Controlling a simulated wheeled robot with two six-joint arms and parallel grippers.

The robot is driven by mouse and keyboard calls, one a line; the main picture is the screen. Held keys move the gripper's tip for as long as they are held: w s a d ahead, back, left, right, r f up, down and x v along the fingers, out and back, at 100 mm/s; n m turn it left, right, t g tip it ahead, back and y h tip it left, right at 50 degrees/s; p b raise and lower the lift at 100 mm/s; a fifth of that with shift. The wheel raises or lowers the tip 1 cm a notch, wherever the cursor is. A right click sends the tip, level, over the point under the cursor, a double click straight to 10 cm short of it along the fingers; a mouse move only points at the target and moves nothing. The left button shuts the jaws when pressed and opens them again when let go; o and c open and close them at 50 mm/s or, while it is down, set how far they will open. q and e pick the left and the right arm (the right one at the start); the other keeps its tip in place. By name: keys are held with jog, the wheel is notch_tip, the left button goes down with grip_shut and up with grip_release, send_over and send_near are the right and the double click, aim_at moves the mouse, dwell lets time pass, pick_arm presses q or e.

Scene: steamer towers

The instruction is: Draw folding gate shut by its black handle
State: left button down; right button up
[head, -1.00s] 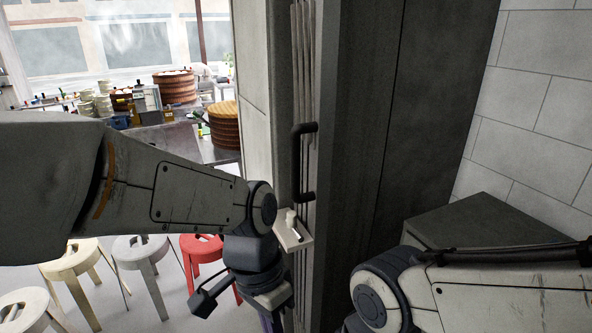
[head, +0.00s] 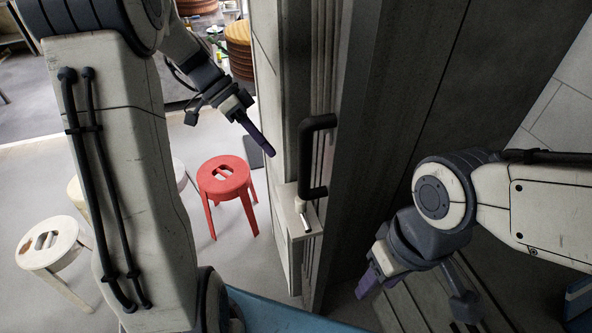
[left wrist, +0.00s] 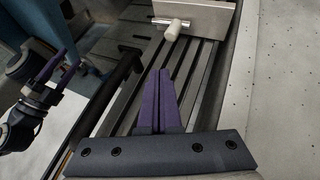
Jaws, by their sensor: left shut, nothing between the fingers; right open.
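The black handle (head: 318,155) is an upright D-shaped bar on the folding gate (head: 325,85), whose grey slats stand bunched together beside a post. A dark bar beside the slats in the left wrist view (left wrist: 112,95) looks like the same handle. My left gripper (head: 268,150) is shut and empty, left of the handle and apart from it. Its purple fingers lie together in the left wrist view (left wrist: 160,85), in front of the slats. My right gripper (head: 368,284) is open and empty, below and right of the handle; it also shows in the left wrist view (left wrist: 62,68).
A pale box with a white knob and metal pin (head: 300,215) sits just below the handle. A red stool (head: 224,178) and a pale stool (head: 48,243) stand on the floor at left. A dark wall panel (head: 410,90) rises at right. Stacked steamers (head: 238,45) stand farther back.

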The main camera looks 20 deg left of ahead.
pick_arm(q)
jog(key=s+d+f+p, duration=0.3)
jog(key=d+f+p, duration=0.1)
jog(key=d, duration=0.2)
jog(key=shift+s+d+f, duration=0.2)
jog(key=shift+d+f, duration=0.05)
jog(key=shift+f, duration=0.1)
